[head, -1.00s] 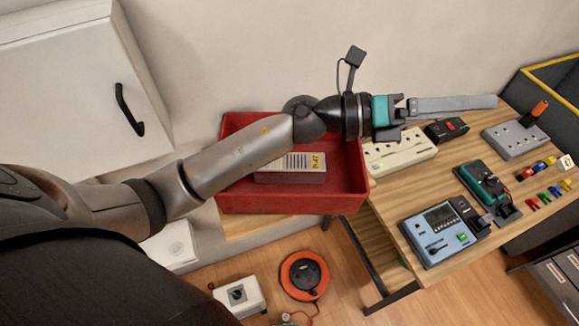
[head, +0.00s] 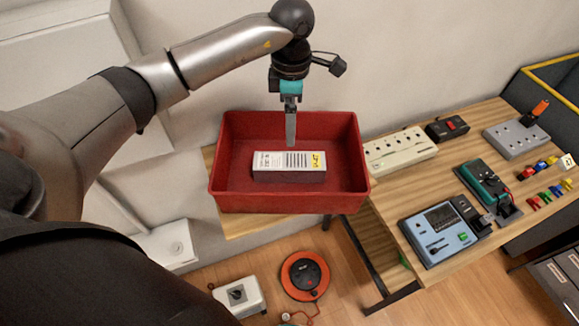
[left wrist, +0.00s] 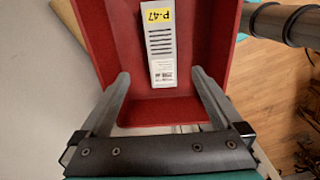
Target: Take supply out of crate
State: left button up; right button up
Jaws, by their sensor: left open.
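The supply (head: 289,167) is a white and grey box with a yellow label and dark stripes. It lies flat on the floor of the red crate (head: 225,165), near the middle. In the left wrist view the supply (left wrist: 162,45) lies beyond my fingertips, with its yellow label at the far end. The red crate (left wrist: 112,50) fills the middle of that view. My left gripper (head: 291,142) points down over the crate's back part, behind the supply. My right gripper is not seen.
A wooden table to the right holds a long socket strip (head: 400,150), a blue meter (head: 440,230), a green device (head: 485,185) and several coloured clips. A white wall stands close behind the crate. An orange cable reel (head: 304,276) is on the floor.

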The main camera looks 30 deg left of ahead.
pick_arm(q)
jog(key=b, duration=0.6)
send_over(290, 160)
notch_tip(290, 160, down, 9)
jog(key=shift+w+d+r, duration=0.1)
jog(key=shift+f+b, duration=1.6)
jog(key=shift+f, duration=1.3)
jog(key=shift+r, duration=0.1)
jog(key=shift+c, duration=0.2)
grip_shut()
jog(key=shift+r, duration=0.1)
